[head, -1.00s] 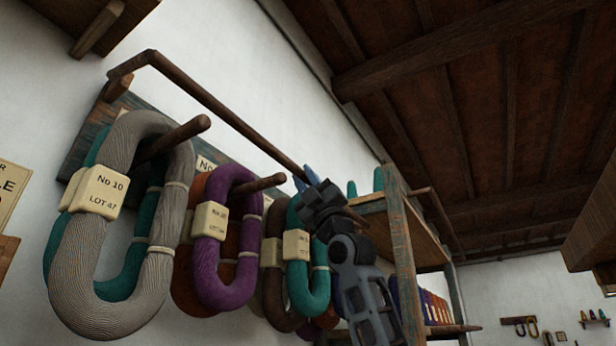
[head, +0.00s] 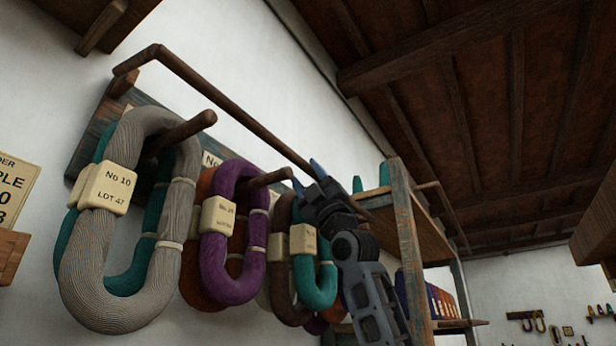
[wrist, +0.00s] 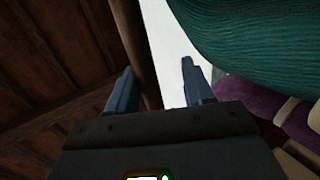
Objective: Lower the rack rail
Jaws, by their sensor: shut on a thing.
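The rack rail (head: 237,111) is a long thin dark wooden bar. In the head view it runs from a bent corner at upper left down to my gripper, out in front of the rack and above its pegs. My gripper (head: 308,176) is shut on the rail near its right end. In the wrist view the rail (wrist: 138,45) passes between the two blue fingers of my gripper (wrist: 158,70). The rail's right end is partly hidden by my gripper.
Yarn hanks hang on pegs below the rail: a grey one (head: 82,265), a purple one (head: 212,265) and a teal one (head: 305,283), with others behind. A wooden shelf post (head: 408,245) stands close right of my arm. Ceiling beams (head: 440,65) are overhead.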

